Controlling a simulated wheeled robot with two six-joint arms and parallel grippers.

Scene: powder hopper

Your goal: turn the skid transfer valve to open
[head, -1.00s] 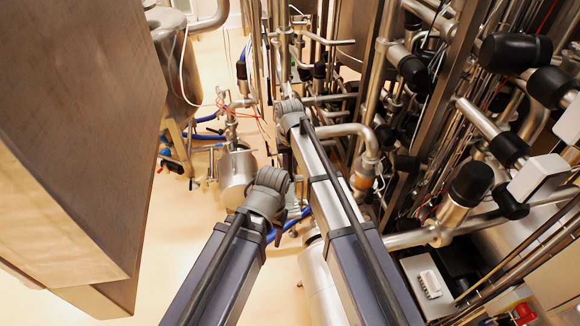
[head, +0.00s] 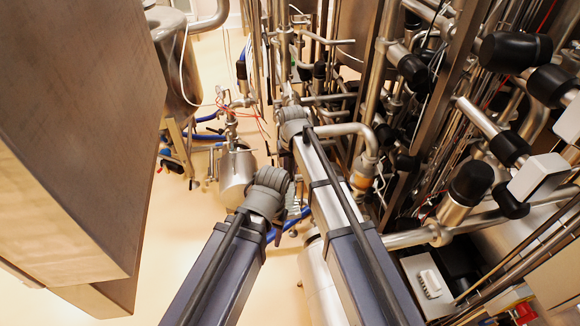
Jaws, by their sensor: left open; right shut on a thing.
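My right gripper (head: 288,95) is at the far end of the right arm, among the steel pipes in the middle of the head view. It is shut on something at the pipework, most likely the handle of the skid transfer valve. My own wrist hides the handle and its position. My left gripper (head: 287,188) is lower and nearer, beside the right arm. It is open, and its fingers are mostly hidden behind its grey wrist. I see nothing held in it.
Dense pipework with black-capped valves (head: 516,53) fills the right side. A large steel cabinet (head: 75,140) blocks the left. A steel tank (head: 178,65) stands at the back left, and a steel cylinder (head: 236,172) sits left of my arms. Bare floor (head: 185,240) lies between.

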